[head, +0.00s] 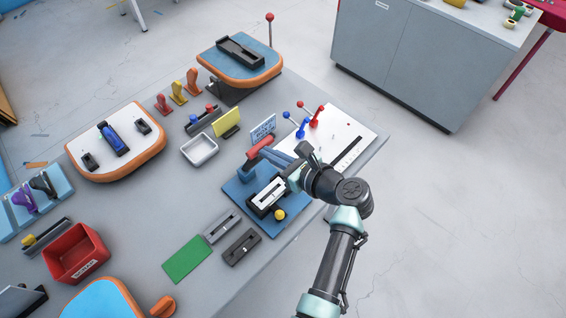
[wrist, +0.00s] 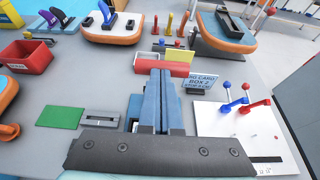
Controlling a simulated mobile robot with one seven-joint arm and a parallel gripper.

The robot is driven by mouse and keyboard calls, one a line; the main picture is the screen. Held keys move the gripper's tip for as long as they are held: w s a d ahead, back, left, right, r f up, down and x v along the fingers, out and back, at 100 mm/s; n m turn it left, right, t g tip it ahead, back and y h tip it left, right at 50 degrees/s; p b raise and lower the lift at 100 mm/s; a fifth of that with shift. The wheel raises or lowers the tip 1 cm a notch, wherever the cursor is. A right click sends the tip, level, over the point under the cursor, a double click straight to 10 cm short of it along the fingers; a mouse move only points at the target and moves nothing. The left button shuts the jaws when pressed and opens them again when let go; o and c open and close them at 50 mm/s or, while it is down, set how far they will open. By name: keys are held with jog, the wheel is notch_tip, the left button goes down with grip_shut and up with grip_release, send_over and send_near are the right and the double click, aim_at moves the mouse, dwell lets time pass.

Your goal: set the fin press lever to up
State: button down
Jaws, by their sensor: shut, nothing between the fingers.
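The lever's exact angle is hard to tell. My gripper (head: 266,153) is shut and empty, its two blue fingers side by side. In the wrist view the fingertips (wrist: 160,73) are right at the red grip; I cannot tell whether they touch. The gripper and wrist hide part of the press.
A blue sign (head: 263,128) and a white panel (head: 358,140) with red and blue levers stand close on the right. A green mat (head: 187,259) lies in front, left. An orange-edged stand (head: 240,62) is at the back.

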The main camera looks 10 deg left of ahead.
jog(key=w+a+r, duration=0.1)
jog(key=a, duration=0.1)
jog(key=w+a+r+p, duration=0.1)
jog(key=w+a, duration=0.2)
jog(key=shift+w+a+r+p, duration=0.1)
jog(key=shift+a+r+p, duration=0.25)
jog(key=shift+r, duration=0.05)
jog(key=shift+r, duration=0.3)
